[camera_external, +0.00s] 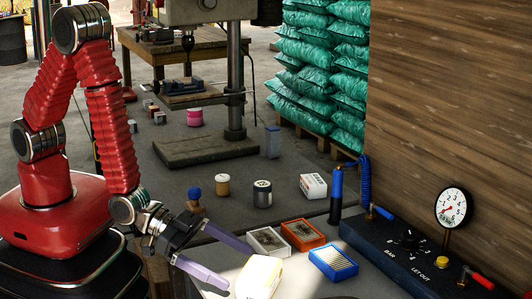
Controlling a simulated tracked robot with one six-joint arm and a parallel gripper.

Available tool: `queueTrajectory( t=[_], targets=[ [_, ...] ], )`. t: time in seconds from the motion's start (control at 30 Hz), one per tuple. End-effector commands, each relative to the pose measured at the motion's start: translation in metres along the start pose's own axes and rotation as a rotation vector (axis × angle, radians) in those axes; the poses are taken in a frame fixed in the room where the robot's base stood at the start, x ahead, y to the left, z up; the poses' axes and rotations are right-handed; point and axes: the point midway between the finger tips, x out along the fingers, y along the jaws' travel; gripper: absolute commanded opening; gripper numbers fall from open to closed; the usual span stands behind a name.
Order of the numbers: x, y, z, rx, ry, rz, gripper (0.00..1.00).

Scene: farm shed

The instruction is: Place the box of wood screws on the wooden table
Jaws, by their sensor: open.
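My gripper (240,268) is open at the lower middle, its two purple fingers spread and pointing right. A pale white-and-yellow box (260,278) stands just beyond the fingertips; I cannot tell whether they touch it. Three small open boxes lie close by: white (268,240), orange (302,234) and blue (333,263). The orange and white ones hold dark small pieces, and the blue one holds pale thin pieces. A closed white box with red print (313,186) sits farther back. I cannot read which one is the wood screws. The wooden table (205,44) is at the back.
A drill press (236,90) stands on the grey bench. Small jars (262,194) and a blue-topped object (194,192) are behind my gripper. A dark gauge panel (410,250) is at right. Green sacks (308,70) are stacked behind. The table holds a few items (155,33).

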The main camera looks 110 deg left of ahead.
Motion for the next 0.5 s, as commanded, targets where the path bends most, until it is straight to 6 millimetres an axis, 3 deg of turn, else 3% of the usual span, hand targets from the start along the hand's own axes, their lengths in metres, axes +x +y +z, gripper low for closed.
queueTrajectory(
  t=[0.3,0.5],
  targets=[
    [-0.052,0.001,-0.001,0.000,0.001,0.001,1.00],
    [-0.071,0.000,-0.001,0.000,0.002,0.000,1.00]
  ],
)
